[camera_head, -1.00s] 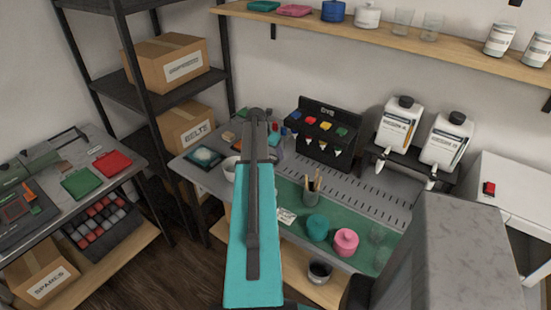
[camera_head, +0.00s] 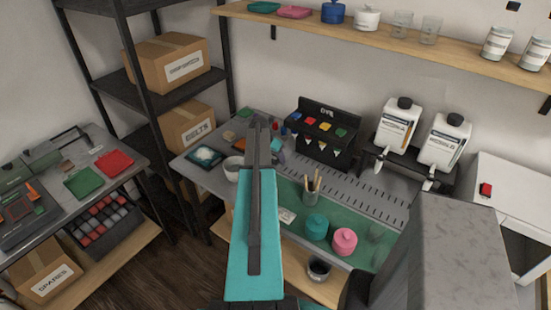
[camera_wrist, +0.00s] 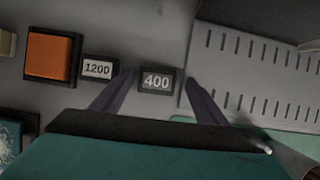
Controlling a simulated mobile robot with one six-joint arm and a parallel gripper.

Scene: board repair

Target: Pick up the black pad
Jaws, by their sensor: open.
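My gripper (camera_wrist: 158,88) is open in the wrist view, its two dark fingers reaching toward the grey bench top. A small black block marked 400 (camera_wrist: 157,80) lies between and beyond the fingertips, with nothing visibly held. A second dark-framed block marked 1200 (camera_wrist: 97,68) lies to its left, beside an orange pad in a dark frame (camera_wrist: 51,56). I cannot tell for sure whether the block marked 400 is the black pad or only a label.
A slotted metal plate (camera_wrist: 255,70) lies right of the fingers. On the bench in the head view are a white bowl (camera_head: 232,168), a pencil cup (camera_head: 311,196), teal (camera_head: 316,228) and pink (camera_head: 343,241) jars. A black rack (camera_head: 322,133) stands behind.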

